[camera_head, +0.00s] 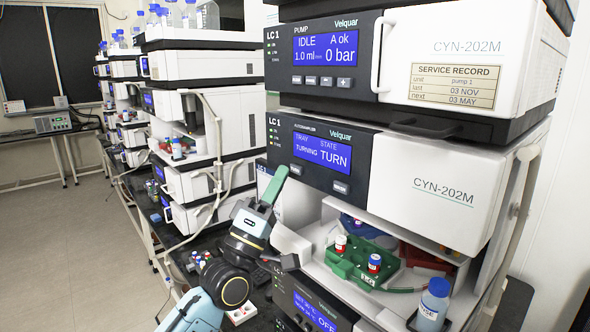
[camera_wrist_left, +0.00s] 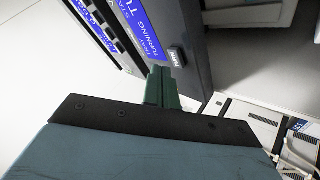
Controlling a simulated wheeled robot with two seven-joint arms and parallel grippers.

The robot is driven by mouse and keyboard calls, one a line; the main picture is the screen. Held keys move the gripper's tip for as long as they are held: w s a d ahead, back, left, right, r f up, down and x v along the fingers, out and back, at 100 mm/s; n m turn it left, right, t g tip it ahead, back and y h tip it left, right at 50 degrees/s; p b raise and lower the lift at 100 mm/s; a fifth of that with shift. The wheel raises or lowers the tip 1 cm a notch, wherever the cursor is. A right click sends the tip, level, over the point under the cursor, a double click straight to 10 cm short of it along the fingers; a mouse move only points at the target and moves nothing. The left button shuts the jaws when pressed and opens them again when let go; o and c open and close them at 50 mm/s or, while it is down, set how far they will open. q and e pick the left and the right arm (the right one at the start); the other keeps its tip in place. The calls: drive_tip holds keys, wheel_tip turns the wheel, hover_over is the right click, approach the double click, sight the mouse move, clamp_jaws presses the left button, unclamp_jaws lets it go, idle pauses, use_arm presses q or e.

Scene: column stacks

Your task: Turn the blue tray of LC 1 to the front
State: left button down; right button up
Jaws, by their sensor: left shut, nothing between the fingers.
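The LC 1 autosampler (camera_head: 308,155) has a blue screen (camera_head: 322,153) that reads TRAY TURNING, STATE TURN. In its open bay, a green tray (camera_head: 345,268) with red and blue vials sits at the front. The blue tray (camera_head: 349,220) is behind it, partly hidden, and a red tray (camera_head: 428,258) is at the right. My left gripper (camera_head: 277,176) is shut and empty, its tips beside the left end of the autosampler panel. In the left wrist view the fingertips (camera_wrist_left: 160,72) are close to the TURN button (camera_wrist_left: 176,57); I cannot tell if they touch. My right gripper is not in view.
The LC 1 pump (camera_head: 325,53) is stacked above, and a unit with an OFF screen (camera_head: 314,310) is below. A blue-capped bottle (camera_head: 433,305) stands at the bay's right front. More instrument stacks (camera_head: 208,65) line the bench at left. The floor (camera_head: 75,240) is clear.

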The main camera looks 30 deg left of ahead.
use_arm(q)
drive_tip(key=shift+s+a+p, duration=0.1)
drive_tip(key=shift+s+a, duration=0.2)
drive_tip(key=shift+s, duration=0.5)
drive_tip(key=shift+s+a+p, duration=0.15)
drive_tip(key=shift+s+a, duration=0.2)
drive_tip(key=shift+s, duration=0.4)
drive_tip(key=shift+s+a+p, duration=0.1)
drive_tip(key=shift+s+a, duration=0.2)
drive_tip(key=shift+s, duration=0.5)
